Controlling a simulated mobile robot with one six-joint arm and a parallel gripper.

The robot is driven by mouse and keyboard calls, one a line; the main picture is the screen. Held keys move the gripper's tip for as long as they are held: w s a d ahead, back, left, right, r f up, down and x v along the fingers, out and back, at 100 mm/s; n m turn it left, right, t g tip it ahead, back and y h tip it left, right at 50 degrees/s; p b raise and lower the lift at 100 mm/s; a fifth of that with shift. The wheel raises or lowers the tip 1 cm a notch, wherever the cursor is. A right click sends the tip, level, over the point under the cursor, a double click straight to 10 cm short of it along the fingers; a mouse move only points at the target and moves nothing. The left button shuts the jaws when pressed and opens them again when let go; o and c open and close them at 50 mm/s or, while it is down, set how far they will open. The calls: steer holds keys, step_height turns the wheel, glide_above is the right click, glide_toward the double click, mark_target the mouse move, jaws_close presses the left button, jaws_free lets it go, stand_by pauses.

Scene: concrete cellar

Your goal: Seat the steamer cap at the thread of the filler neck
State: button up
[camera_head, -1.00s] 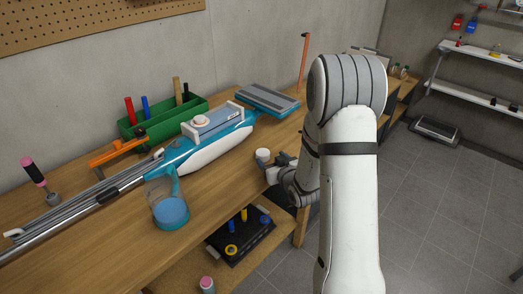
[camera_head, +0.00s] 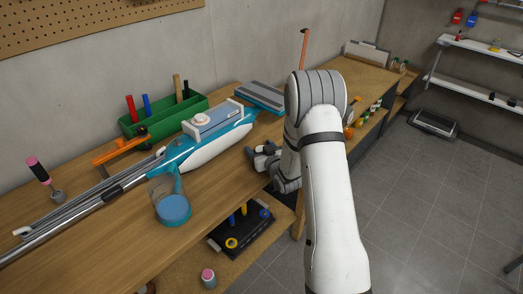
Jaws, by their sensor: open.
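The teal and white steamer (camera_head: 205,150) lies along the workbench. A round white and orange fitting (camera_head: 201,119) sits on top of the grey-blue block over its body; whether this is the filler neck, and any thread on it, is too small to tell. My gripper (camera_head: 254,155) is low over the bench, right of the steamer's white body, with its dark fingers apart. I cannot make out the steamer cap there now; my gripper covers the spot where a small white-topped round piece showed earlier.
A clear jug with blue liquid (camera_head: 173,208) stands in front of the steamer. A green tool box (camera_head: 163,121) and an orange clamp (camera_head: 119,152) are behind. A black tray (camera_head: 227,244) and a pink-topped cylinder (camera_head: 208,277) sit on the lower shelf. The bench's front-left is bare.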

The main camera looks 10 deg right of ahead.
steer(key=c, duration=1)
steer(key=shift+c, duration=0.2)
